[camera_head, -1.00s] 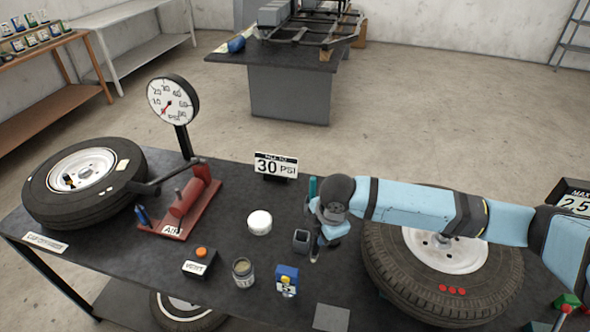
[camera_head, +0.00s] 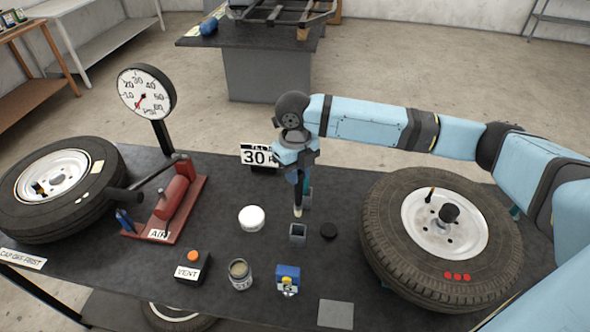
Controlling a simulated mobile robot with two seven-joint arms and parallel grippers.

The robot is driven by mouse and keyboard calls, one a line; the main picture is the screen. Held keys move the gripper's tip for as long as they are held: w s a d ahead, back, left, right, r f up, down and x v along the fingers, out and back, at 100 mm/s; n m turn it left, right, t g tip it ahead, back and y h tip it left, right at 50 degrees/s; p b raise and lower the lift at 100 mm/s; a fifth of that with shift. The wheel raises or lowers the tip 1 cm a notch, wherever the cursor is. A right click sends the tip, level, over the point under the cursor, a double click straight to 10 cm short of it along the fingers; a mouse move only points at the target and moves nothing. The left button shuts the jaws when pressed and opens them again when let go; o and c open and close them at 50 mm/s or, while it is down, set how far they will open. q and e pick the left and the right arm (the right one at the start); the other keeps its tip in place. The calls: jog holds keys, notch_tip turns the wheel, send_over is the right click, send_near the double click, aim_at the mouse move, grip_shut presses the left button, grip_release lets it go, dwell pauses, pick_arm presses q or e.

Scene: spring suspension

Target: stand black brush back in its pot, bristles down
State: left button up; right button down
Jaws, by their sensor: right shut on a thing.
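The black brush (camera_head: 297,194) is in my right gripper (camera_head: 297,172), upright with its pale bristle end down. The gripper is shut on its upper part. The bristle tip shows just behind and above the rim of a small square grey pot (camera_head: 298,240) in the picture. The pot stands upright on the black table, and its open top looks empty. The brush looks apart from the pot, though I cannot tell the exact gap. My left gripper is not in view.
A teal item (camera_head: 307,198) is partly hidden behind the brush. An open jar (camera_head: 240,276) and blue box (camera_head: 287,276) are nearer.

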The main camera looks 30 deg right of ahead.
aim_at(297, 202)
notch_tip(297, 202, down, 4)
jog(key=b, duration=0.4)
notch_tip(297, 202, down, 2)
jog(key=b, duration=0.3)
jog(key=shift+f, duration=0.95)
jog(key=shift+f+b, duration=0.3)
jog(key=shift+f, duration=1.4)
